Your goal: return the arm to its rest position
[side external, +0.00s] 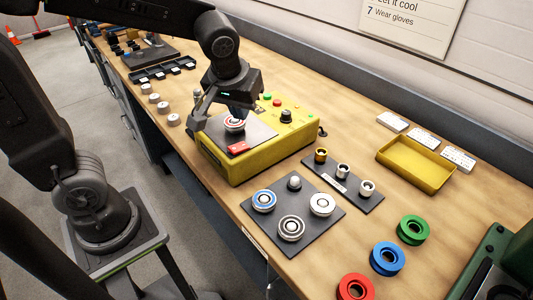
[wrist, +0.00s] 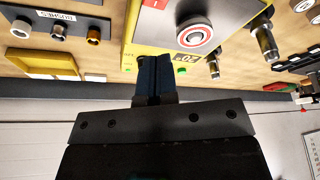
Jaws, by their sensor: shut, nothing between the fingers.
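My arm reaches across the bench, and my gripper (side external: 238,112) is low over the yellow machine (side external: 250,162). In the wrist view my gripper (wrist: 154,62) has its dark blue fingers together, with nothing between them. A red-and-white ringed part (side external: 234,125) sits on the machine's dark top plate, close by the fingertips in the side view. In the wrist view the ringed part (wrist: 194,38) lies to the right of the fingers, apart from them. The fingertips are partly hidden in the side view.
A dark plate (side external: 277,232) with several ringed parts lies in front of the machine. A bushing rack (side external: 349,187), a yellow tray (side external: 416,165) and green, blue and red spools (side external: 388,258) stand to the right. Grey cylinders (side external: 163,107) line the bench's left edge. A wall runs behind.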

